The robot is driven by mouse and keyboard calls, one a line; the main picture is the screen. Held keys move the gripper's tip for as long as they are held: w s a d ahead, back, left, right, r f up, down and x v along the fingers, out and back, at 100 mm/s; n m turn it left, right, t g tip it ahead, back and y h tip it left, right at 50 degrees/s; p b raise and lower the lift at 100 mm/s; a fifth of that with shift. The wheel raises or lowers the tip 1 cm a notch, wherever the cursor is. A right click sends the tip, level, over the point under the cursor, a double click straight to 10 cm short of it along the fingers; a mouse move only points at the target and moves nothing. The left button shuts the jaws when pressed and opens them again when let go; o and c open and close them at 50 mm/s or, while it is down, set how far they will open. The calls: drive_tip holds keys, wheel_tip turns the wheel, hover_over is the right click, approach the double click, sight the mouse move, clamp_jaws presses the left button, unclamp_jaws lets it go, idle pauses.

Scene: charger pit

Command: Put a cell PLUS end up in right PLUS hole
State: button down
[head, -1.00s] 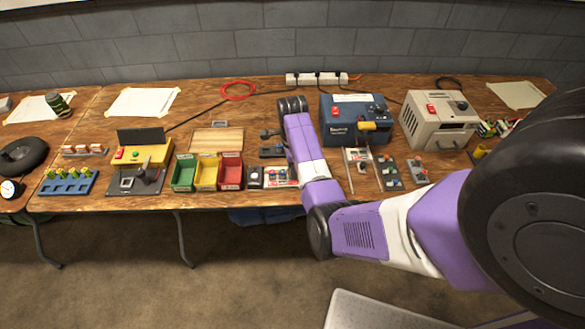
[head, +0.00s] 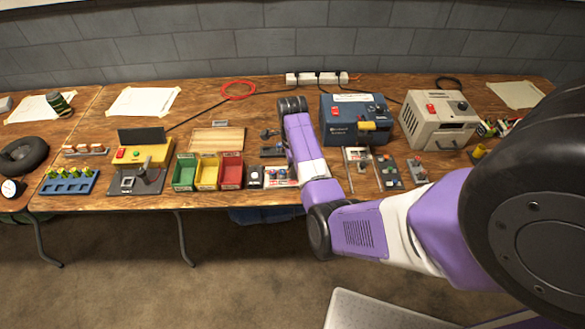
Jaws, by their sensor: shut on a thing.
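My arm reaches over the table's middle, and its far dark joint (head: 292,105) stands above the boards. My gripper does not show clearly; it seems hidden behind my own arm, so what it holds cannot be seen. A blue charger box (head: 352,122) with a yellow part on its front stands just right of my arm. No hole marked PLUS can be made out at this size.
Green, yellow and red bins (head: 208,173) stand left of my arm. A beige box (head: 438,122) with a red switch stands right of the blue charger. A power strip (head: 317,79) lies at the back. Small boards crowd the front edge near my arm.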

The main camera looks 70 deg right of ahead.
drive_tip(key=shift+f, duration=0.2)
idle(0.6)
drive_tip(key=c, duration=1.2)
unclamp_jaws()
drive_tip(key=shift+r, duration=0.1)
drive_tip(key=shift+r+p, duration=2.4)
drive_tip(key=shift+p, duration=0.15)
drive_tip(key=shift+r, duration=1)
